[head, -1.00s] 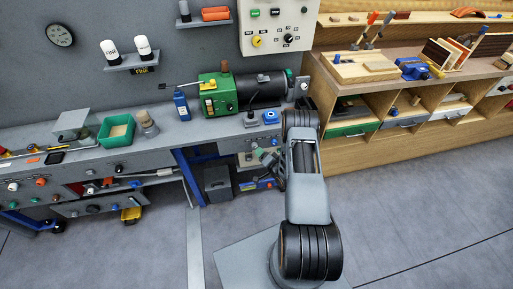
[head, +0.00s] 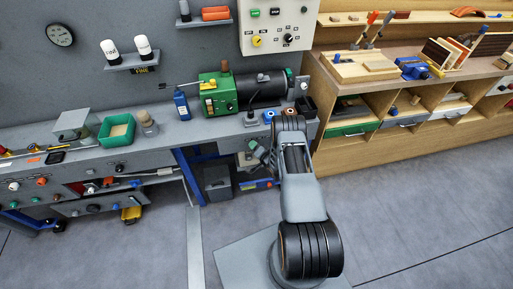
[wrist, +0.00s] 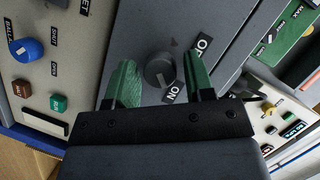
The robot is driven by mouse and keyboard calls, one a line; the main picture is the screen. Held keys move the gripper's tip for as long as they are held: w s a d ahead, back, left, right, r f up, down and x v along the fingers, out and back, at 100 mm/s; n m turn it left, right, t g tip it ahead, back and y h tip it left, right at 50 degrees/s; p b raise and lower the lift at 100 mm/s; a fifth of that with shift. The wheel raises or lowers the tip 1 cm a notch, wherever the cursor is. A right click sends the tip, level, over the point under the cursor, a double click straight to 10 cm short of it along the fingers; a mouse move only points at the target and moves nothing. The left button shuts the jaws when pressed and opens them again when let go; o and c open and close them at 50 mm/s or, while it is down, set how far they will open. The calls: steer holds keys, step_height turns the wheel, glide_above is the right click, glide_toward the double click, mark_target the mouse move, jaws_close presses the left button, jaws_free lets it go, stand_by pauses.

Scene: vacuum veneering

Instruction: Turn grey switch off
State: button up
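The grey switch (wrist: 160,70) is a round dark grey knob on a grey panel in the wrist view. An ON label (wrist: 172,93) is below it and an OFF label (wrist: 202,46) is above right. A small light mark on the knob lies on the side toward ON. My gripper (wrist: 158,62) is open. Its two green fingers stand left and right of the knob in the picture, with gaps on both sides. Whether the fingertips reach the knob's depth is unclear. In the head view my gripper (head: 256,150) is at the bench front, and the knob cannot be made out.
A blue knob (wrist: 27,49) and a green button (wrist: 58,103) are on a pale panel at the left of the wrist view. A green machine (head: 218,93) stands on the grey bench (head: 180,133). A grey bin (head: 217,182) is below my gripper. The floor in front is clear.

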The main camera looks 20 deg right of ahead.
steer(key=c, duration=0.6)
steer(key=shift+d, duration=0.2)
steer(key=shift+c, duration=0.4)
steer(key=shift+a+n+g+h+b, duration=0.15)
steer(key=shift+n+g+h+b, duration=0.25)
steer(key=shift+n+h+b, duration=1.45)
steer(key=shift+a+n+g+h+b, duration=0.15)
steer(key=shift+n+g+h+b, duration=0.45)
steer(key=shift+n+b, duration=2.25)
steer(key=shift+a+n+g+h+b, duration=0.2)
steer(key=shift+n+h+b, duration=1.35)
steer(key=shift+b, duration=1.65)
steer(key=shift+r, duration=0.1)
steer(key=o, duration=0.9)
